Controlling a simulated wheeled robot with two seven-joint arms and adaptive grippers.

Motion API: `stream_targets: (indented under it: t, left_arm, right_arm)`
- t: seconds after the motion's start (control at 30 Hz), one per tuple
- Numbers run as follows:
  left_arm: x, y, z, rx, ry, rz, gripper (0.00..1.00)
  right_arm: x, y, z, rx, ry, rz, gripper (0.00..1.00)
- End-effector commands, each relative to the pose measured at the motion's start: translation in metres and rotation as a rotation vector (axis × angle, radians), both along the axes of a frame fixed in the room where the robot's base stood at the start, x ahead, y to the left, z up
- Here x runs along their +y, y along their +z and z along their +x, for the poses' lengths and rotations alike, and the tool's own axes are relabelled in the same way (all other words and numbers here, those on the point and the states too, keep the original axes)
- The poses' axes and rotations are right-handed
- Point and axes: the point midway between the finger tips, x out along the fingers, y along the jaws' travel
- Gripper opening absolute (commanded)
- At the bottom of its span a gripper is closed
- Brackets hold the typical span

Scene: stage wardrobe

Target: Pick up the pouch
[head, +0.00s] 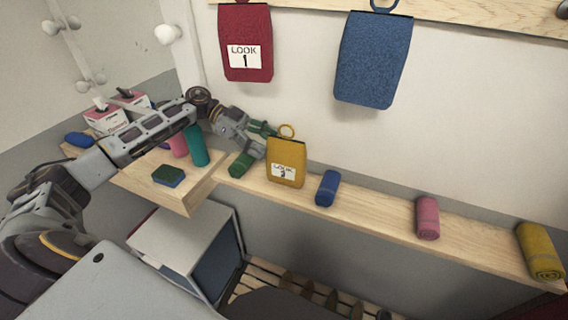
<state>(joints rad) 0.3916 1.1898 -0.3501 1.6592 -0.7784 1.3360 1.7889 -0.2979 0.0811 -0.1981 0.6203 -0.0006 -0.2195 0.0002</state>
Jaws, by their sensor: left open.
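A yellow pouch (286,153) with a white "LOOK" label and a ring on top stands upright at the wall shelf, left of the middle. A red pouch (245,55) labelled "LOOK 1" and a blue pouch (373,62) hang on the wall above. My left gripper (264,140) is open, just left of the yellow pouch's upper part. Its fingers point toward the pouch; I cannot tell whether they touch it. My right gripper is not in view.
The narrow wall shelf (385,217) carries a green roll (241,165), a blue roll (327,188), a pink roll (428,217) and a yellow roll (541,251). A sponge (168,176) lies on the left counter (183,196), near a teal roll (196,146) and tissue boxes (105,119).

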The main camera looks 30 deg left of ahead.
Motion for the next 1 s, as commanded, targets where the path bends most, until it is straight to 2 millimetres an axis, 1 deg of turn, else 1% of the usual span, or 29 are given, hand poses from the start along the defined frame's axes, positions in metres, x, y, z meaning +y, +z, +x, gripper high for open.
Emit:
stream_targets:
  t: [0.03,0.2,0.37,0.73,0.87,1.0]
  left_arm:
    - [-0.006,-0.002,0.000,0.002,-0.001,-0.002,0.65]
    - [-0.019,-0.008,0.002,0.002,0.000,0.000,0.65]
    - [-0.023,-0.010,0.002,0.001,0.000,-0.001,0.65]
    - [-0.025,-0.011,0.002,0.001,0.000,-0.001,0.65]
    - [-0.031,-0.013,0.003,0.001,0.000,-0.001,0.65]
    - [-0.042,-0.018,0.004,0.001,-0.001,-0.003,0.65]
  right_arm:
    - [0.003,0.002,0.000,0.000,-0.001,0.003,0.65]
    - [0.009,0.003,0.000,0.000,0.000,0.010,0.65]
    - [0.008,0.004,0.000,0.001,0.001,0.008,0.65]
    - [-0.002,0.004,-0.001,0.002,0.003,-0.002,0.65]
    - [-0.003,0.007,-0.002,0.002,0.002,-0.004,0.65]
    - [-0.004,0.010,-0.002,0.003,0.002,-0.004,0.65]
